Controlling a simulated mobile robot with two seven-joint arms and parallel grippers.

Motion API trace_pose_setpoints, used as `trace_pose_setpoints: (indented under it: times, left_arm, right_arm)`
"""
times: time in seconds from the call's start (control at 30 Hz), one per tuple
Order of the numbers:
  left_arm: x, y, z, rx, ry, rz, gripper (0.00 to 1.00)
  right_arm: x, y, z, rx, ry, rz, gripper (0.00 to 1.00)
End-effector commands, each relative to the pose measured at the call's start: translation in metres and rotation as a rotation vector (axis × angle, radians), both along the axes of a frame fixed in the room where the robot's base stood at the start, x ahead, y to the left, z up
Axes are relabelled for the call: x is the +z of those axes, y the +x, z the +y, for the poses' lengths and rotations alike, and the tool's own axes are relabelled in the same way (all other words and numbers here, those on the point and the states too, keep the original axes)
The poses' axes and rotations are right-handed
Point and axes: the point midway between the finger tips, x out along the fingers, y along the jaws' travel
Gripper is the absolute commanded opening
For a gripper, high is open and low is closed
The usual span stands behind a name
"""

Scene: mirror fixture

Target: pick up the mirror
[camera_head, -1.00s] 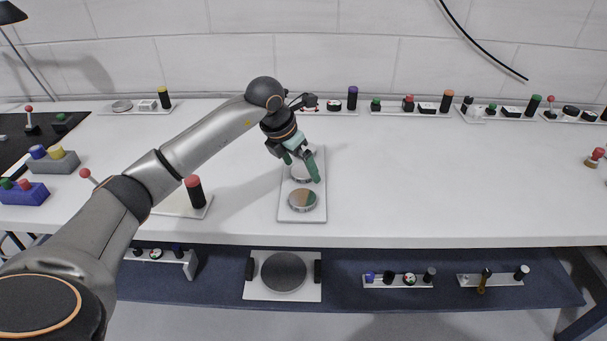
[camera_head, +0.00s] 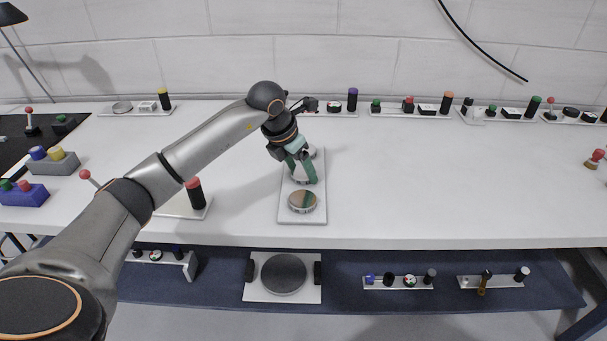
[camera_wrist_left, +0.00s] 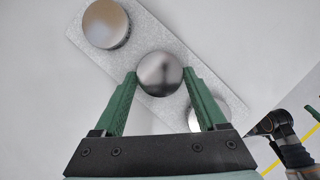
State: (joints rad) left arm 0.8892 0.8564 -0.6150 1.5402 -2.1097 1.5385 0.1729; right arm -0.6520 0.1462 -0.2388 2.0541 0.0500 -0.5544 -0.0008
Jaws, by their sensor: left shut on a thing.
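A pale speckled fixture plate (camera_head: 287,213) lies on the white table with three round silver mirror discs in a row. The near mirror (camera_head: 303,200) is free on the plate. The middle mirror (camera_wrist_left: 160,73) is between the green fingertips of my left gripper (camera_head: 304,177), which is shut on its sides; the fingers partly hide it in the head view. I cannot tell whether it is clear of the plate. The far mirror (camera_head: 309,151) is partly behind the gripper. The wrist view shows one free mirror (camera_wrist_left: 105,24) at upper left and another partly behind the right finger.
A base with a red-topped black post (camera_head: 195,193) stands left of the plate. Blue and grey button boxes (camera_head: 24,193) are farther left. Small fixtures line the table's back edge. A lower shelf holds a large dark disc (camera_head: 283,273).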

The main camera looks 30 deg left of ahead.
Motion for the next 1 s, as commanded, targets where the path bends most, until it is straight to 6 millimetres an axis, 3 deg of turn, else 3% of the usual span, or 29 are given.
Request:
trace_pose_setpoints:
  times: [0.1,0.43,0.67,0.93,1.0]
  left_arm:
    - [0.001,0.0,0.0,0.0,0.0,-0.001,0.13]
    - [0.006,0.0,0.0,0.0,0.001,-0.002,0.13]
    - [0.036,0.001,0.0,0.0,0.0,-0.006,0.13]
    - [0.097,-0.052,-0.003,-0.001,0.006,-0.007,0.13]
    - [0.1,-0.07,-0.003,0.0,0.006,-0.004,0.13]
  right_arm:
    - [0.0,0.0,0.001,-0.001,0.003,0.001,0.73]
    - [0.001,0.0,0.001,-0.001,0.004,0.0,0.73]
    - [0.007,0.0,0.002,-0.001,0.004,-0.001,0.73]
    - [0.011,-0.001,0.003,0.001,0.006,0.003,0.73]
    - [0.007,-0.002,0.003,0.003,0.005,0.004,0.73]
